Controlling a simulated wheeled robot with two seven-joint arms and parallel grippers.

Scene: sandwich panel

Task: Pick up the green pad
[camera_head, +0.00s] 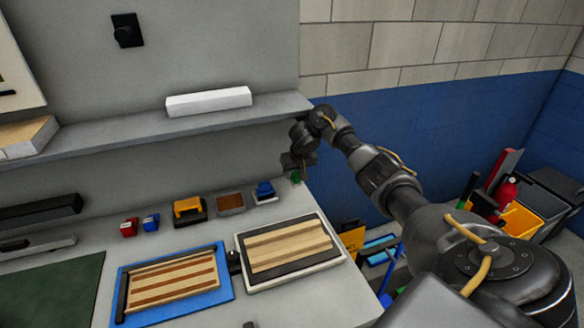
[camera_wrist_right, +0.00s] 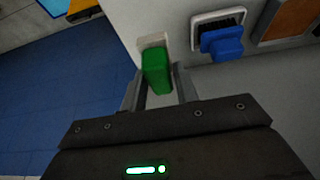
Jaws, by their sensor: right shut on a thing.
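The green pad (camera_head: 296,177) is a small green block at the back right corner of the grey worktop, largely covered by my right gripper (camera_head: 297,167) in the head view. In the right wrist view the green pad (camera_wrist_right: 156,76) sits between the two fingers of my right gripper (camera_wrist_right: 157,70), which is shut on it. A pale square patch (camera_wrist_right: 153,41) shows just beyond the pad, near the worktop edge. I cannot tell whether the pad touches the surface. My left gripper is not in view.
A blue block (camera_head: 264,189) in a pale tray is left of the pad; it also shows in the wrist view (camera_wrist_right: 222,44). A brown pad (camera_head: 230,202) and a yellow-topped block (camera_head: 187,207) continue the row. A shelf with a white bar (camera_head: 209,101) hangs above.

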